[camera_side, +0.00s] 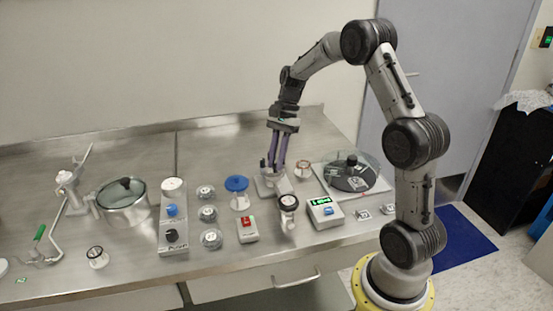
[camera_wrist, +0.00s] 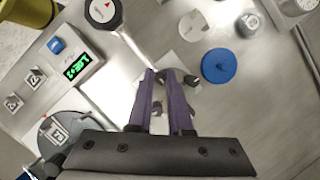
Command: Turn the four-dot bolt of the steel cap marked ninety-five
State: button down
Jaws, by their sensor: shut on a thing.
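My gripper (camera_side: 276,167) points down over a pale grey plate (camera_side: 263,190) near the middle of the bench. In the wrist view its two purple fingers (camera_wrist: 168,73) reach the same area, with small dark grey parts close to the tips. The gripper is shut on a small part there, mostly hidden by the fingertips. I cannot make out the number ninety-five or the bolt dots in either view.
A green-lit display box (camera_side: 325,212) and a clear-covered turntable (camera_side: 352,180) are to the right. A steel pot (camera_side: 125,209) stands at far left.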

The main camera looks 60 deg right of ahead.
jog(key=shift+n, duration=0.3)
jog(key=n+g, duration=0.1)
jog(key=n, duration=0.2)
jog(key=shift+w+n+g, duration=0.15)
jog(key=shift+n+g, duration=0.25)
jog(key=n, duration=0.2)
jog(key=n+g+h, duration=0.1)
jog(key=n, duration=0.2)
jog(key=shift+w+a+n+g+h, duration=0.15)
jog(key=shift+n+g+h, duration=0.15)
jog(key=n+h, duration=0.1)
jog(key=n, duration=0.4)
jog(key=shift+a+g+h, duration=0.1)
jog(key=shift+g+h, duration=0.3)
jog(key=n+h, duration=0.1)
jog(key=n, duration=0.4)
jog(key=shift+a+h, duration=0.1)
jog(key=shift+h, duration=0.3)
jog(key=shift+n, duration=0.3)
jog(key=c, duration=0.8)
grip_release()
jog(key=shift+c, duration=0.2)
